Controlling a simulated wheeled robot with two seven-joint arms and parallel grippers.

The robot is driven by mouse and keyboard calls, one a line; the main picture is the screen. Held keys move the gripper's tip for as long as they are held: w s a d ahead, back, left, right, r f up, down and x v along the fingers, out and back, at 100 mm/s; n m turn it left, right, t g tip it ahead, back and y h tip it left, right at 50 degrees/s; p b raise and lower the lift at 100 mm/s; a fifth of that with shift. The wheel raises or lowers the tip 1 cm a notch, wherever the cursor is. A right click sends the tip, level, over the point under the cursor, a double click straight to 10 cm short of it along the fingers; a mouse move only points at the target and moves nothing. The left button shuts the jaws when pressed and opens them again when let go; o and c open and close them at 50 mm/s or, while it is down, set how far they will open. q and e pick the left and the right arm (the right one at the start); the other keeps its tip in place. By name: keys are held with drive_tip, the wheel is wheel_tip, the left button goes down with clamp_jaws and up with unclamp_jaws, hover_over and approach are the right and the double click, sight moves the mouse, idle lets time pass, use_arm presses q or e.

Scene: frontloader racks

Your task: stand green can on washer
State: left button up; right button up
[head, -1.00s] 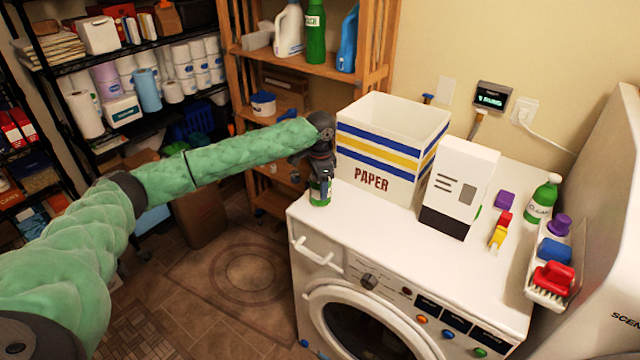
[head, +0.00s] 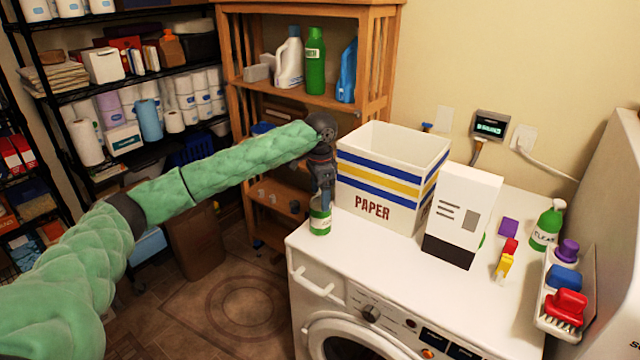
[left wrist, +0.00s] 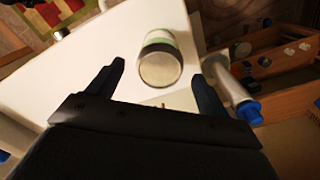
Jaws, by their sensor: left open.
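The green can (head: 320,216) has a pale label and stands upright on the white washer top (head: 392,254), near its left back corner and left of the paper bin. My left gripper (head: 323,190) is just above the can in the head view. In the left wrist view the two fingers (left wrist: 160,82) are spread apart, and the can (left wrist: 160,62) shows its pale round end between and beyond them. The fingers do not touch it there. My right gripper is not in view.
A white PAPER bin (head: 380,190) stands close to the right of the can. A white and black box (head: 462,217), a green bottle (head: 547,226) and a brush tray (head: 548,300) are farther right. A wooden shelf (head: 292,95) stands behind. The washer's front middle top is clear.

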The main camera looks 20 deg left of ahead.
use_arm(q)
drive_tip(key=shift+r+b, duration=0.7)
drive_tip(key=shift+r, duration=1.9)
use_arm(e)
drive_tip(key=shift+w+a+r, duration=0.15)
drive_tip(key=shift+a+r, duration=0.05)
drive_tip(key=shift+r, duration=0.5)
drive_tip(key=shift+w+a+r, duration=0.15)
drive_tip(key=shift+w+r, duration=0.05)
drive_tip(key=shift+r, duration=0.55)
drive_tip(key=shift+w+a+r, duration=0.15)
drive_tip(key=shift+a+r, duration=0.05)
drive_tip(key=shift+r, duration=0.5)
